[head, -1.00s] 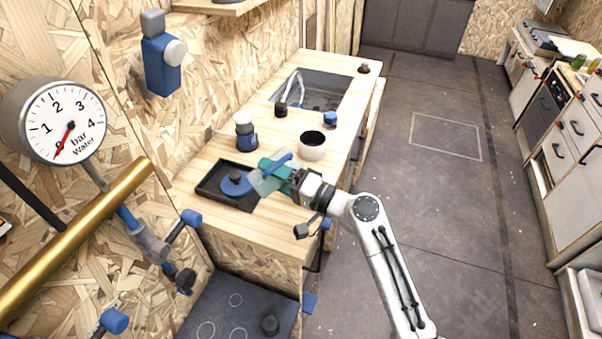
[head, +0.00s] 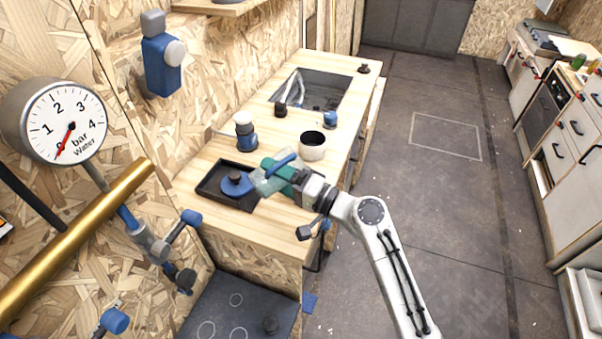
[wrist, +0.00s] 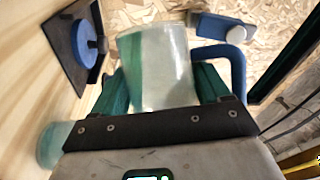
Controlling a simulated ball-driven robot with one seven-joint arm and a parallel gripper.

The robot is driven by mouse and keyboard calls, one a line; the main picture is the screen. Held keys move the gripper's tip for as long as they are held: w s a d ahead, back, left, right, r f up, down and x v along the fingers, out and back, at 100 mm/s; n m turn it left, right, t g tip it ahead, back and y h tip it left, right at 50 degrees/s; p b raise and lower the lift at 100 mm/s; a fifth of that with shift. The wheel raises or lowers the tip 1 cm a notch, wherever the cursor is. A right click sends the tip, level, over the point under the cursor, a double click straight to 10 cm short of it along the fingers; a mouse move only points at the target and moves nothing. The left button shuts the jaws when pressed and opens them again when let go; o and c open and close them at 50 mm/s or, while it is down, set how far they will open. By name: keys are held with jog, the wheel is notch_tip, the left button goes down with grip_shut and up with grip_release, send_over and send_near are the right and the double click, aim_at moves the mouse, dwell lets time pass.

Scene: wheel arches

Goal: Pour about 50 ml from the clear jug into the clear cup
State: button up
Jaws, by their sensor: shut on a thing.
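My gripper (head: 283,173), with teal fingers, is shut on the clear jug (head: 268,182) above the counter, to the right of the black tray. In the wrist view the jug (wrist: 160,65) sits between the two fingers, with its blue handle (wrist: 237,68) on the right. The jug looks tilted in the head view; its liquid level cannot be made out. A clear, greenish round vessel, probably the clear cup (wrist: 54,146), shows at the lower left of the wrist view, partly hidden by my gripper. I cannot pick out the cup in the head view.
A black tray (head: 208,189) holds a blue round lidded thing (head: 237,183). A white pot (head: 312,146), a blue-and-white jar (head: 245,132) and a small blue object (head: 330,119) stand farther back, before the sink (head: 322,88). A gauge and brass pipe (head: 75,243) are at left.

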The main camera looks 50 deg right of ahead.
jog(key=shift+d+r+m, duration=0.1)
jog(key=shift+r+m, duration=0.2)
jog(key=shift+r, duration=0.1)
dwell(0.3)
jog(key=shift+s+f, duration=0.1)
dwell(0.3)
